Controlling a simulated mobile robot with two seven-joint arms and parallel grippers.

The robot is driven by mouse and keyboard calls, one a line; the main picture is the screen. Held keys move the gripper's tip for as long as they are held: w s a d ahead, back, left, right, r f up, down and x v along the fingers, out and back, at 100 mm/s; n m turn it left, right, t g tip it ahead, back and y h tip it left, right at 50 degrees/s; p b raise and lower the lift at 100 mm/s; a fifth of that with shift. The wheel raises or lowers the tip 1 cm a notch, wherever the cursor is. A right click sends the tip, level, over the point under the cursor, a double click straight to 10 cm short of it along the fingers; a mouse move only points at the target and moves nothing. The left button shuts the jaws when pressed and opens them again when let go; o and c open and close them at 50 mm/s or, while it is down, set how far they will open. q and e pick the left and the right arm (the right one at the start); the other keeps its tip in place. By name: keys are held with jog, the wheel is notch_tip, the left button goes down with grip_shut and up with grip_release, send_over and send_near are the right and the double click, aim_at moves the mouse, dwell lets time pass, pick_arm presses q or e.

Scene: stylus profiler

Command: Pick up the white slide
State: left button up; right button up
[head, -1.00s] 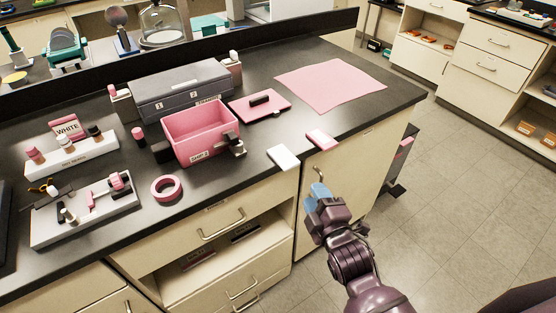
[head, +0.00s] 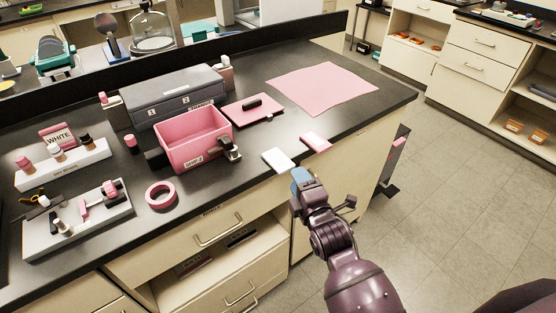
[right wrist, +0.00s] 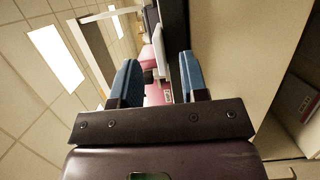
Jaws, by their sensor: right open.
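The white slide (head: 278,160) lies flat at the front edge of the dark bench and appears to stick out a little over it. My right gripper (head: 300,179) is just in front of the bench edge, close to the near end of the white slide and apart from it. In the right wrist view the two blue fingers (right wrist: 159,80) stand open with nothing held between them. A pale piece shows beyond the fingers there, but I cannot tell whether it is the slide. My left gripper is not in view.
A pink slide (head: 316,142) lies right of the white one at the same edge. Behind are a pink box (head: 192,145) with a clamp-like part, a pink lid (head: 252,110) and a pink sheet (head: 322,88). A pink tape roll (head: 161,194) lies left. Drawers are below.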

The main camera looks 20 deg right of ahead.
aim_at(290, 167)
jog(key=w, duration=0.2)
jog(key=w+a, duration=0.1)
jog(key=w, duration=0.1)
jog(key=shift+w, duration=0.4)
jog(key=shift+r, duration=0.1)
grip_shut()
